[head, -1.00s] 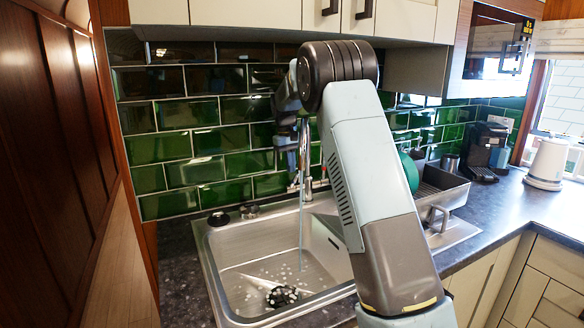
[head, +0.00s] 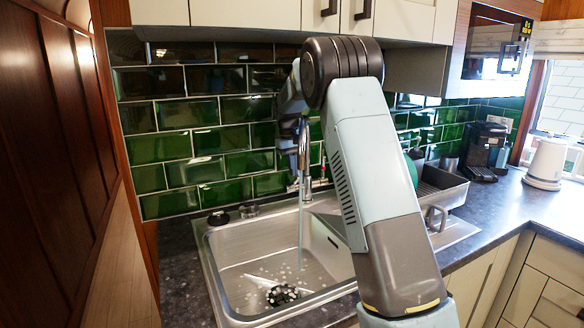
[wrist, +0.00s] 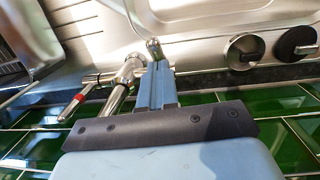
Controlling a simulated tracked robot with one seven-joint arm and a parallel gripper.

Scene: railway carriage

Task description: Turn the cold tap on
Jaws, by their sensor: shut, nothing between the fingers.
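The chrome tap (head: 305,150) stands at the back of the sink, partly hidden by my arm. A thin pale stream, apparently water, runs from its spout into the basin. In the wrist view the tap body (wrist: 130,72) is beside my fingers, and a lever with a red mark (wrist: 84,97) sticks out to its left. No cold-marked lever shows; that side of the tap is hidden behind my gripper. My gripper (wrist: 157,85) is shut and empty, its fingers pointing along the tap close to the spout. I cannot tell whether they touch it.
The steel sink (head: 225,265) holds a dark strainer-like piece (head: 282,295). Two round knobs (wrist: 243,50) sit on the rim. A green tiled wall (head: 190,145) is close behind the tap, and cupboards (head: 250,14) hang above. A drying rack (head: 440,190) stands to the right.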

